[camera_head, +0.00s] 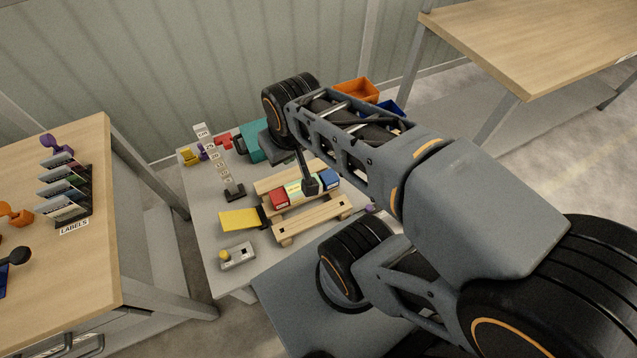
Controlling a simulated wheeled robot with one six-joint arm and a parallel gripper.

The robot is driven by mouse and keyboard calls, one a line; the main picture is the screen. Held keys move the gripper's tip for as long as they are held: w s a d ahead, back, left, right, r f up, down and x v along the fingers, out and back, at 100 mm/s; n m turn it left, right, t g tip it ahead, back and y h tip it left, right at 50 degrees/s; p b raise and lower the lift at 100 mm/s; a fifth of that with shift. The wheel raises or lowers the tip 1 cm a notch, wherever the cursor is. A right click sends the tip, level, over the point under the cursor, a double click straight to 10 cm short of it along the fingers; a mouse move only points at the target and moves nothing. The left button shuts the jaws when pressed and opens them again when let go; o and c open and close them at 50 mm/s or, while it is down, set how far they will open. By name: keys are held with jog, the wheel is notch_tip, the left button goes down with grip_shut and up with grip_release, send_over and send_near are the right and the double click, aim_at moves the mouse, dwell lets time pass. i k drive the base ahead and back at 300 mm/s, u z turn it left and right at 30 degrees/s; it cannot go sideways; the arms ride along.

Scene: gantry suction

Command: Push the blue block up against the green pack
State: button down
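The blue block (329,179) sits at the right end of a short row on a light wooden pallet (311,217). The pale green pack (293,189) lies in the middle of the row. A red block (279,198) is at the left end, beside the pack. A thin dark rod with a dark foot (311,185) reaches down from my arm's end to the row, between the pack and the blue block. It hides the gap there, so I cannot tell whether anything touches. My gripper's fingers cannot be made out.
The pallet stands on a grey table. A yellow plate (240,218) and a grey box with a yellow button (237,257) are left of it. A small label stand (232,188), a teal case (256,141) and an orange bin (356,89) are behind. A wooden bench (85,275) stands left.

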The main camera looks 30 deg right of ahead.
aim_at(329, 178)
jog(key=u, duration=2.4)
jog(key=k, duration=1.25)
jog(key=z, duration=1.65)
